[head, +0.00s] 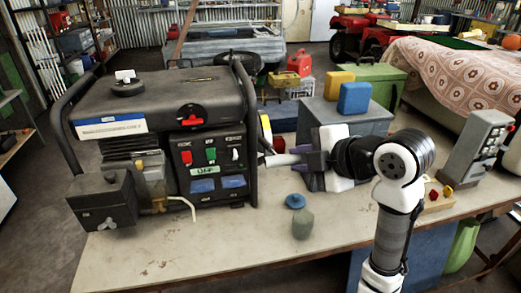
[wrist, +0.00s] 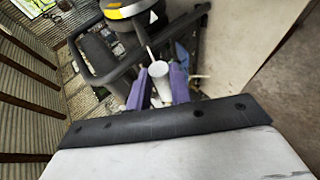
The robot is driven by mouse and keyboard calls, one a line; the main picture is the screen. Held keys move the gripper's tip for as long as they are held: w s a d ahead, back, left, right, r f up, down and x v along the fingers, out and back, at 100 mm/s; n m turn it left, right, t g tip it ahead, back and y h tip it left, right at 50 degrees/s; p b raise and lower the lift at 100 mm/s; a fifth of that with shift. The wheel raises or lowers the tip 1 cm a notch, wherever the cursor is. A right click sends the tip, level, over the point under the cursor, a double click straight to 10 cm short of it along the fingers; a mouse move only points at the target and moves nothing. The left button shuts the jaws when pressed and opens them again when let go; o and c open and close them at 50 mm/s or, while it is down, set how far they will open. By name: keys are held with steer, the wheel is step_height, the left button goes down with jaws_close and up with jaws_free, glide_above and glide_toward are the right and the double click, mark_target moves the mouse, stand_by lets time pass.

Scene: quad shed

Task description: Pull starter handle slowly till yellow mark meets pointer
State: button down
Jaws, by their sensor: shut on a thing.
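A black-framed generator (head: 160,130) stands on the bench, with the starter on its right side. A yellow-edged starter part (head: 265,127) shows there; in the wrist view its yellow band (wrist: 124,11) is at the top, cut by the frame edge. My gripper (head: 290,160) is to the right of the generator, its purple fingers closed on the pale starter handle (wrist: 159,71). A thin pale cord (wrist: 150,51) runs from the handle toward the starter. A small pale tip shows by the yellow band; I cannot tell if it is the pointer, or whether mark and pointer meet.
A grey control box (head: 478,150) stands at right.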

steer(key=w+a+f+b, duration=0.1)
steer(key=w+f+b, duration=0.1)
steer(key=w, duration=0.3)
steer(key=shift+w+a, duration=0.15)
steer(key=shift+w, duration=0.25)
steer(key=shift+f, duration=0.1)
steer(key=c, duration=1.2)
jaws_free()
steer(key=shift+s, duration=0.1)
